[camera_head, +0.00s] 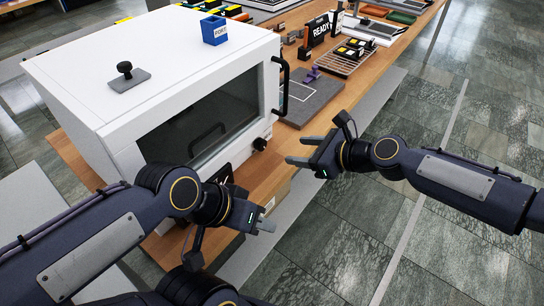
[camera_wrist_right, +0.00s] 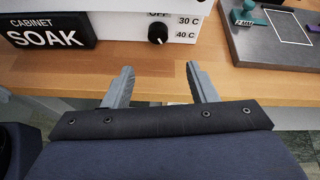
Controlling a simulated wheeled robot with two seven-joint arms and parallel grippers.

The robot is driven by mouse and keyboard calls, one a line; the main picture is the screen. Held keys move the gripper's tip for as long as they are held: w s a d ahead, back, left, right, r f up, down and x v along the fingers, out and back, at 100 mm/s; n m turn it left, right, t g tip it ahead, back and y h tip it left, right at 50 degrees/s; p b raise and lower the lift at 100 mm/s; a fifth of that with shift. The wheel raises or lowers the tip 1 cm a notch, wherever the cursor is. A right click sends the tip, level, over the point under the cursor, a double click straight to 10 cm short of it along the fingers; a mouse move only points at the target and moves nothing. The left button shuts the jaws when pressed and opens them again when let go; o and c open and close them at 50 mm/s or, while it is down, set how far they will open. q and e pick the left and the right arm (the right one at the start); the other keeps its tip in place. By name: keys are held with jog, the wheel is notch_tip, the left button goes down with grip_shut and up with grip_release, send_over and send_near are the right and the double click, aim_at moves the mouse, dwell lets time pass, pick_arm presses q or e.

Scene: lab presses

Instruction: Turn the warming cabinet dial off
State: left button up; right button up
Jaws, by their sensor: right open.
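The white warming cabinet (camera_head: 75,75) stands on the wooden bench with its dark glass door closed. Its black dial (camera_head: 260,144) is low on the front, right of the door. In the right wrist view the dial (camera_wrist_right: 157,34) is beside the OFF, 30 C and 40 C labels, OFF partly cut off at the top. Its pale mark seems turned toward the lower right, near 40 C. My right gripper (camera_head: 295,149) is open and empty, its fingers (camera_wrist_right: 161,67) apart in front of the dial, not touching it. My left gripper (camera_head: 268,216) is below the cabinet front; its jaw opening is unclear.
A black CABINET SOAK sign (camera_wrist_right: 45,32) is left of the dial. A vertical door handle (camera_head: 281,85) stands out above it. A grey plate (camera_head: 308,98) with a purple piece lies to the right. A blue box (camera_head: 214,30) and black-knobbed plate (camera_head: 128,77) sit on top.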

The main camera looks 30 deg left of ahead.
aim_at(264, 146)
jog(key=a, duration=0.1)
jog(key=a+f+m, duration=0.1)
jog(key=a+m+y, duration=0.1)
jog(key=a, duration=0.1)
jog(key=shift+w+f, duration=0.1)
jog(key=shift+f, duration=0.3)
jog(key=x, duration=0.7)
jog(key=shift+f, duration=0.1)
pick_arm(q)
jog(key=shift+f, duration=0.3)
pick_arm(e)
jog(key=c, duration=1)
